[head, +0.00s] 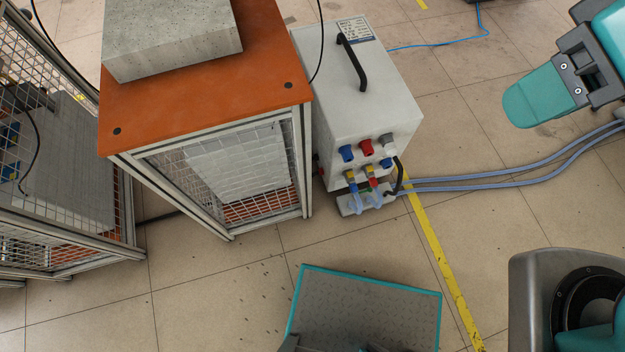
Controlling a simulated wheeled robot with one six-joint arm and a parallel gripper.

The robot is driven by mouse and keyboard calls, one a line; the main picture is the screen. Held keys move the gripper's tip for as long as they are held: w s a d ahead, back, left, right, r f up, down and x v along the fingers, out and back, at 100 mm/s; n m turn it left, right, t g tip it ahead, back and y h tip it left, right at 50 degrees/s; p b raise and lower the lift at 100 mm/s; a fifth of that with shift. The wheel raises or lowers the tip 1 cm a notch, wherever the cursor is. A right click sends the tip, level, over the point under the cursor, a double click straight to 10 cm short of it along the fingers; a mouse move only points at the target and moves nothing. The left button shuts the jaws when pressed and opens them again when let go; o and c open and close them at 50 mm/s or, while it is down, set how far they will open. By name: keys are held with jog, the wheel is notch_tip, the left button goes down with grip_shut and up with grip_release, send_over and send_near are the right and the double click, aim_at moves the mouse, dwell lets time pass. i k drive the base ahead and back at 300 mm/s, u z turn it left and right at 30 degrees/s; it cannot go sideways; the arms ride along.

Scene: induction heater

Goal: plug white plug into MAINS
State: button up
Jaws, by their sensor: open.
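The heater (362,93) is a pale box with a black handle, right of the orange-topped caged bench. Its front has blue (346,153), red (366,147) and pale grey (387,139) connectors in an upper row. I cannot tell for sure which piece is the white plug, and no MAINS label is readable. My gripper (543,97) is at the upper right, well apart from the heater. One teal finger shows fully; it is open, with nothing visible in it.
The orange-topped bench (128,120) carries a grey slab (170,45). Another mesh cage (75,170) stands at the left. Two blue-grey hoses (520,171) run from the heater to the right across the floor. A yellow floor line (437,250) passes the heater.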

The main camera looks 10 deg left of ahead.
aim_at(392, 150)
jog(key=u, duration=0.45)
jog(key=k, duration=1)
jog(key=z, duration=1.1)
